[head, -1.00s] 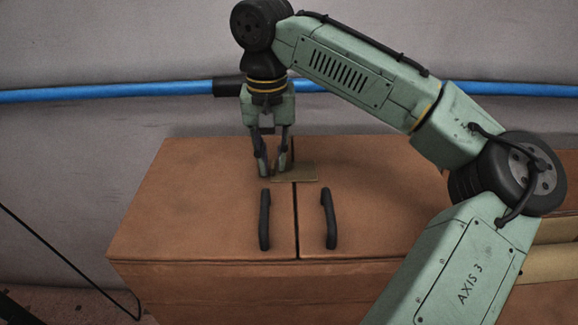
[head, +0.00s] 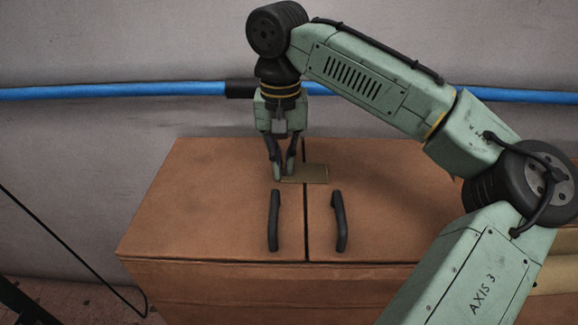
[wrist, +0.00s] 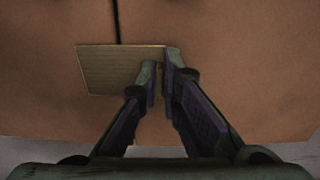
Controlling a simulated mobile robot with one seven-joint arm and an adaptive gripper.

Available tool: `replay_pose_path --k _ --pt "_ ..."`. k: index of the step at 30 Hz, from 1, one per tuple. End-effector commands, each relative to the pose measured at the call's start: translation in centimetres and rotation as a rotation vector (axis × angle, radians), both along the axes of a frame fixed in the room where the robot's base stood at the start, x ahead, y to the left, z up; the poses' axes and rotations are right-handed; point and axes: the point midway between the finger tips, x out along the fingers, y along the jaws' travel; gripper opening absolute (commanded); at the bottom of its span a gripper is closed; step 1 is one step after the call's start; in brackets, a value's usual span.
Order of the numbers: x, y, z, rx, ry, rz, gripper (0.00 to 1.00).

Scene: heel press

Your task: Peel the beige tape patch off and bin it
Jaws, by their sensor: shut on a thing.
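The beige tape patch (head: 312,174) lies across the seam between the two lid halves of a brown box, near its back edge. My gripper (head: 283,176) points down at the patch's left end, with its fingers closed together there. The fingers hide part of that edge. The rest of the patch looks flat on the lid. No bin is in view.
The brown box (head: 200,215) has two dark handles (head: 274,220) (head: 339,220) standing up in front of the patch, either side of the seam. A blue pipe (head: 120,91) runs along the wall behind. The lid's left part is clear.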

Motion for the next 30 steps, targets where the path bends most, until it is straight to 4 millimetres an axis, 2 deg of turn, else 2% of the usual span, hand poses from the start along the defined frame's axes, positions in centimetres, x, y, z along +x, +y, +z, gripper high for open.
replay_pose_path --k 12,18,30 --pt "0.0 0.0 7.9 -0.002 -0.003 -0.001 0.00" --pt "0.0 0.0 9.9 -0.001 -0.001 0.001 0.00" --pt "0.0 0.1 12.1 0.001 -0.001 0.001 0.00"
